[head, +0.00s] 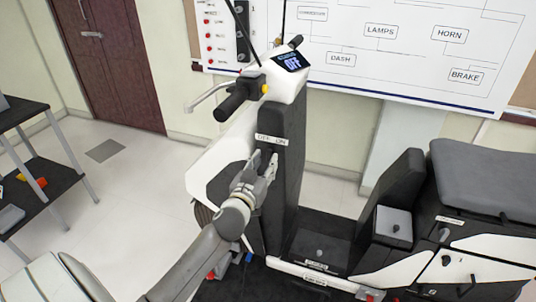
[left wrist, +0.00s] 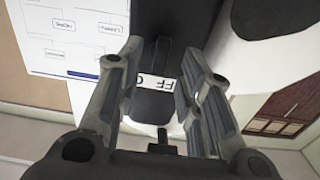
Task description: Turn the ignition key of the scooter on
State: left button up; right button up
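The scooter's front column (head: 285,125) stands dark and upright, with a white "OFF ON" label (head: 270,139) on its face. The dash display (head: 291,62) above it reads OFF. My left gripper (head: 263,163) is at the column face, just below the label. In the left wrist view its two fingers (left wrist: 162,62) stand apart on either side of the partly visible label (left wrist: 155,83). I cannot clearly make out the ignition key; a dark narrow shape lies between the fingers, but I cannot tell whether it is the key. My right gripper is not in view.
The handlebar grip (head: 238,97) and brake lever (head: 205,98) stick out left above my left arm. The scooter seat (head: 485,180) is at the right. A black shelf table (head: 40,195) stands at the left. A wiring chart (head: 400,50) hangs behind.

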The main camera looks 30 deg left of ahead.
aim_at(268, 156)
pick_arm(q)
jog(key=shift+x, duration=1.5)
jog(key=shift+c, duration=0.4)
grip_shut()
